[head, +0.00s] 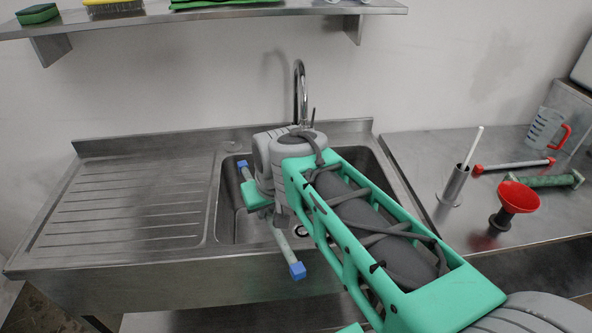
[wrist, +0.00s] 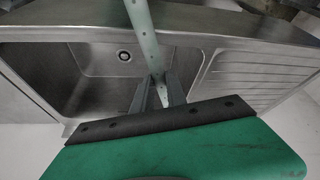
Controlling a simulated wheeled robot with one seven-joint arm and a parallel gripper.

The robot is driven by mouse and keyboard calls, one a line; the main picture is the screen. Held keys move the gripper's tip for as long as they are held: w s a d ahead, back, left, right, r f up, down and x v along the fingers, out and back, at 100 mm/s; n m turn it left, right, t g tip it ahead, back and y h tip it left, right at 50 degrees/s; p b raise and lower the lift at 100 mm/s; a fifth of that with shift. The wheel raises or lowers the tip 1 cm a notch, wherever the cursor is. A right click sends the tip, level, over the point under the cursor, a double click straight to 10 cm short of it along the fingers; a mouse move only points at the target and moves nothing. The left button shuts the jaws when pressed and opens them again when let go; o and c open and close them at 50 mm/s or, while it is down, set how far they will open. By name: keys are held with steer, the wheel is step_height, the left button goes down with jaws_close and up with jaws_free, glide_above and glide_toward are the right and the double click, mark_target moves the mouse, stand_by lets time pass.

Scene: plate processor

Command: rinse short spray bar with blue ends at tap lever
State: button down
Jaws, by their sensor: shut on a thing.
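The short spray bar with blue ends is a thin grey bar; in the head view its front blue end (head: 297,270) is over the sink's front edge and its other blue end (head: 242,163) is toward the back left. My gripper (head: 264,207) is shut on the middle of the bar, above the sink basin. In the wrist view my gripper's fingers (wrist: 158,92) close on the bar (wrist: 147,40), which has a row of small holes. The chrome tap (head: 300,85) stands behind the sink, with its lever (head: 313,117) at the right. My arm hides the tap's lower part.
The sink basin (head: 226,210) has a drain (wrist: 124,55). A ribbed drainboard (head: 125,205) lies clear at left. On the right counter are a red funnel (head: 517,197), a metal cup (head: 454,187) with a white rod, a red-ended bar (head: 513,166), a green bar (head: 550,181) and a jug (head: 544,130). A shelf (head: 215,15) hangs above.

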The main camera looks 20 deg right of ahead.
steer(key=shift+w+a, duration=0.1)
steer(key=shift+a, duration=0.45)
steer(key=shift+d, duration=0.15)
steer(key=shift+d, duration=0.45)
steer(key=shift+a+b, duration=0.4)
steer(key=shift+a, duration=0.2)
steer(key=shift+d, duration=0.1)
